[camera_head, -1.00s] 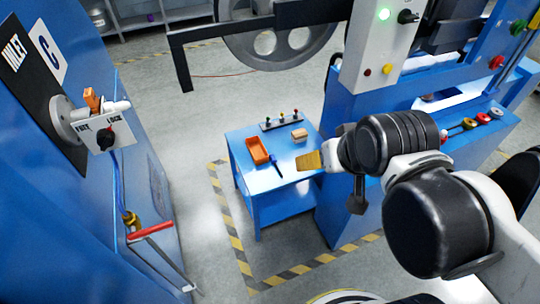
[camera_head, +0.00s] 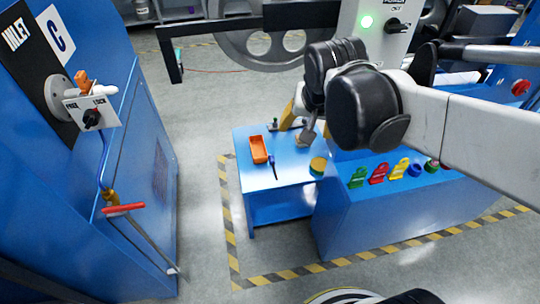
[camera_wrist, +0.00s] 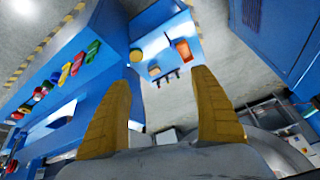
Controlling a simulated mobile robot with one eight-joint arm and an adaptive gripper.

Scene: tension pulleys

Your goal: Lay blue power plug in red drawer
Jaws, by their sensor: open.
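My gripper (camera_wrist: 162,78) is open and empty in the wrist view, its two yellow fingers spread. In the head view my gripper (camera_head: 297,112) appears partly hidden by my arm, above the back of the small blue table (camera_head: 290,182). A small blue item (camera_head: 415,170) stands in a row of coloured pieces on the blue bench at the right; it may be the power plug, but it is too small to tell. A red piece (camera_head: 379,173) stands in the same row. I cannot identify a red drawer.
A dark-tipped tool (camera_head: 273,167) and a yellow-topped cylinder (camera_head: 318,166) are on the table. Green (camera_head: 357,178) and yellow (camera_head: 401,168) pieces share the bench row. A blue cabinet (camera_head: 150,180) stands left. The floor between cabinet and table is clear.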

